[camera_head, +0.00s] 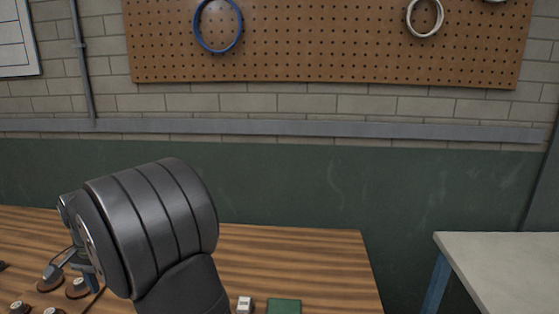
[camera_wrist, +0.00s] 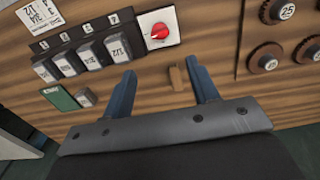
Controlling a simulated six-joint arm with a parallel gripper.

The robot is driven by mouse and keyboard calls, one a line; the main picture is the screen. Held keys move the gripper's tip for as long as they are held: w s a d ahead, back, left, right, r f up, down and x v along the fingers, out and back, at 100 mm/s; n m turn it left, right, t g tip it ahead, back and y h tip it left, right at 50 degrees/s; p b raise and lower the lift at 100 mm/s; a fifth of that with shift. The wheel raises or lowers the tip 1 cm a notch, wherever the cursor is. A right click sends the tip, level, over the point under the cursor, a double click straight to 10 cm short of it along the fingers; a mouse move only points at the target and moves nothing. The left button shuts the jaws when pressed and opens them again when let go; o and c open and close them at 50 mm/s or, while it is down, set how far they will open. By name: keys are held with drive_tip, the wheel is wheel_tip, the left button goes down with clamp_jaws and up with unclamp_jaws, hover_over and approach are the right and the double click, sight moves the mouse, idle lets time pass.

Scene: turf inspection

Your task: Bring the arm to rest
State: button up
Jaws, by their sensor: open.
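My gripper (camera_wrist: 160,72) shows in the wrist view with its two blue fingers spread apart. It is open. A small tan wooden block (camera_wrist: 178,78) appears in the gap between the fingers, nearer the right one; I cannot tell how far beyond the fingers it lies. No finger is seen closed on anything. In the head view, my dark grey arm hangs over the left part of the wooden table (camera_head: 300,260) and hides much of that side.
The wrist view shows a white box with a red knob (camera_wrist: 159,31), several numbered switch-like blocks (camera_wrist: 90,54), a green block (camera_wrist: 59,98) and round "25" weights (camera_wrist: 265,60). In the head view, a pale table (camera_head: 500,262) stands right, beyond a gap. A pegboard (camera_head: 330,40) hangs behind.

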wheel_tip(320, 180, down, 14)
drive_tip(key=shift+r, duration=0.2)
drive_tip(key=shift+r, duration=0.15)
